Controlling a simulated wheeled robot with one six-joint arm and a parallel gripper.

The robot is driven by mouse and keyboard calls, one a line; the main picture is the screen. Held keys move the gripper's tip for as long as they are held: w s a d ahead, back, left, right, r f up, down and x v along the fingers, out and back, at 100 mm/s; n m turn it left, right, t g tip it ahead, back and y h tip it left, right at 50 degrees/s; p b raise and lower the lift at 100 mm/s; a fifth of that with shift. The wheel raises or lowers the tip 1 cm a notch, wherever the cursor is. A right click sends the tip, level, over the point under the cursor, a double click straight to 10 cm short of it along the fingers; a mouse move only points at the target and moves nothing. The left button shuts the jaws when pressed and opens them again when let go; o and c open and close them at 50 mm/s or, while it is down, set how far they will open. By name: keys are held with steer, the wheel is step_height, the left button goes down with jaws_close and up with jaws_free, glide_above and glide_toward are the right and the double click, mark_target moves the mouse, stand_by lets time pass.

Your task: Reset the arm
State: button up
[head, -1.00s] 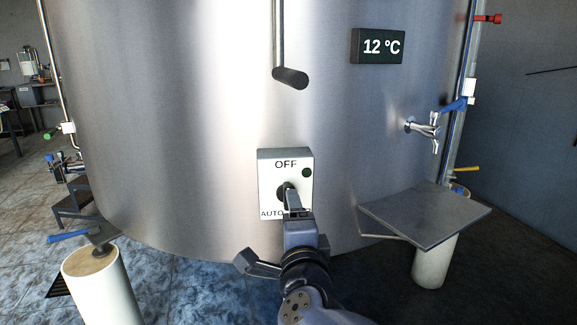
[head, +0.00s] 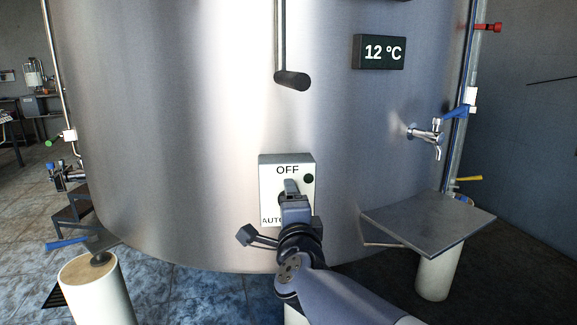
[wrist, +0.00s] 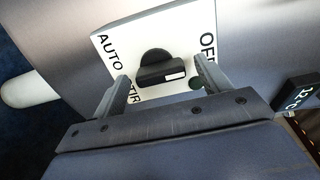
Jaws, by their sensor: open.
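My gripper (head: 292,190) is in front of the white switch box (head: 268,175) on the steel tank. In the wrist view my gripper (wrist: 158,82) is open, its two fingers apart on either side of the black rotary knob (wrist: 162,71). The knob has a white mark at one end. I cannot tell if the fingers touch it. The switch box (wrist: 190,30) carries the words OFF and AUTO and a third label partly hidden by a finger. A dark green, unlit-looking lamp (head: 308,179) sits at its right side.
The tank wall (head: 180,130) fills the view behind the box. A display (head: 380,52) reads 12 °C. A tap with a blue handle (head: 428,135) and a grey shelf plate (head: 430,220) are at right. A black-ended bar (head: 292,80) hangs above the box. White tank legs stand below.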

steer(key=s+d+p, duration=0.1)
steer(key=s+p, duration=0.3)
steer(key=s, duration=0.6)
steer(key=w+a+n+p, duration=0.1)
steer(key=w+n+p, duration=0.9)
steer(key=n+p, duration=0.6)
steer(key=n, duration=0.3)
steer(key=shift+a+f+n, duration=0.2)
steer(key=shift+n, duration=0.2)
steer(key=shift+f, duration=0.15)
stand_by(0.5)
